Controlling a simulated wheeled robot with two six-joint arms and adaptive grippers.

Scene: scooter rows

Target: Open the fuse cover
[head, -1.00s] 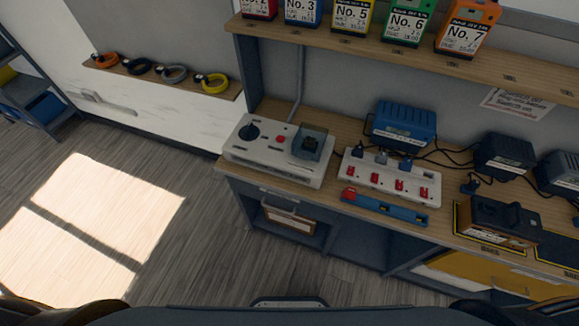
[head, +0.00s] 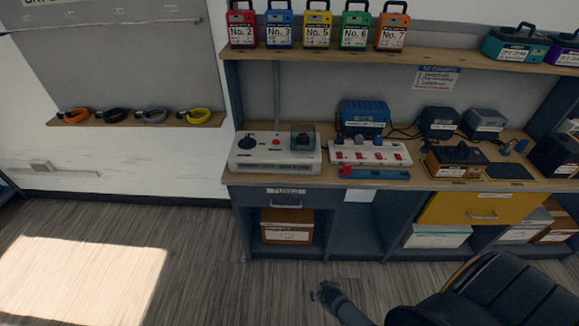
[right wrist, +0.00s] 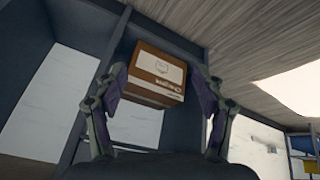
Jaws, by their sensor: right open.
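The fuse cover appears to be the smoky see-through box (head: 303,129) on the right end of a pale control unit (head: 250,155) at the bench's left end. It looks closed over a dark part inside. The unit also has a black knob and a red button. My right gripper (head: 328,290) is low in front of the bench, well below and apart from the cover. In the right wrist view my right gripper (right wrist: 164,88) is open and empty, with a brown box beyond its fingers. My left gripper is not in view.
The bench's front edge and a drawer labelled fuses (head: 286,203) lie below the control unit. A power strip (head: 370,153) with red switches stands close to its right. Above is a shelf (head: 330,60) of coloured packs. A brown box (head: 287,227) sits in a cubby.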

